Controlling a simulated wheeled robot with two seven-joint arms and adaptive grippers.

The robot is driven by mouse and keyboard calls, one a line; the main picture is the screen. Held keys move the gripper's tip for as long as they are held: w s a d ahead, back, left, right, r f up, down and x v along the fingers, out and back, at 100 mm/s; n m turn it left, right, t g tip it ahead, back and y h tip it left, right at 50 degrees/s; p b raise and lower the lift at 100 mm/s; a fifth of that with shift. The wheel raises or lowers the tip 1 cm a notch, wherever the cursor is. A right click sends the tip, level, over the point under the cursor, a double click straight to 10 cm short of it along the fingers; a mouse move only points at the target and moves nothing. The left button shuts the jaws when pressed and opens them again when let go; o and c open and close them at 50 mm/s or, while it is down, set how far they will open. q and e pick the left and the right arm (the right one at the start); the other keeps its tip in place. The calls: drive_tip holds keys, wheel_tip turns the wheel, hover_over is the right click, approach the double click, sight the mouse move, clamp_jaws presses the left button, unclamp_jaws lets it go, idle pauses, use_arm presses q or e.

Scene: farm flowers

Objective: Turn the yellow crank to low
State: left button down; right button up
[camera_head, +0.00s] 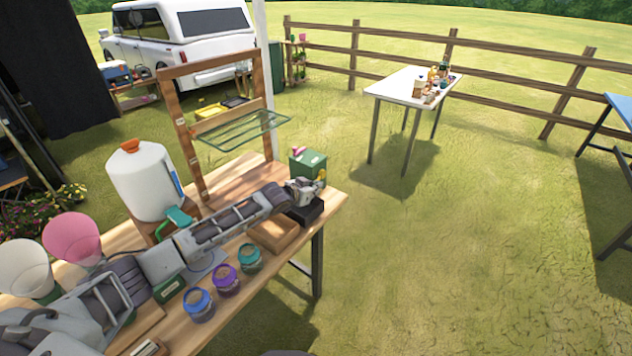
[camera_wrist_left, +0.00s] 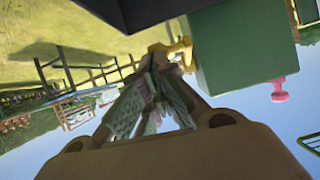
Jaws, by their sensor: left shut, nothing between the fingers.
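The yellow crank (camera_head: 322,175) is on the right side of a small green box (camera_head: 308,164) with a pink knob on top, at the table's far right end. In the left wrist view, which is turned over, the crank (camera_wrist_left: 184,54) stands out from the green box (camera_wrist_left: 245,48). My left gripper (camera_head: 312,186) is shut and empty, right in front of the box. In the wrist view its fingertips (camera_wrist_left: 160,58) are close beside the crank and partly overlap it; I cannot tell whether they touch. The crank's setting is not readable. My right gripper is not in view.
Several lidded jars (camera_head: 226,280) line the table's front edge. A white tank (camera_head: 146,181) and a wooden frame (camera_head: 184,140) stand behind my left arm.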

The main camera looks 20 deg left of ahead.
use_arm(q)
drive_tip(key=shift+f, duration=1)
drive_tip(key=shift+f+p, duration=0.3)
drive_tip(key=shift+f, duration=0.35)
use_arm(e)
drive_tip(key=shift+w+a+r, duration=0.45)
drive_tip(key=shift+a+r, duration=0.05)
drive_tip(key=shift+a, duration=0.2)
use_arm(q)
drive_tip(key=shift+w, duration=0.1)
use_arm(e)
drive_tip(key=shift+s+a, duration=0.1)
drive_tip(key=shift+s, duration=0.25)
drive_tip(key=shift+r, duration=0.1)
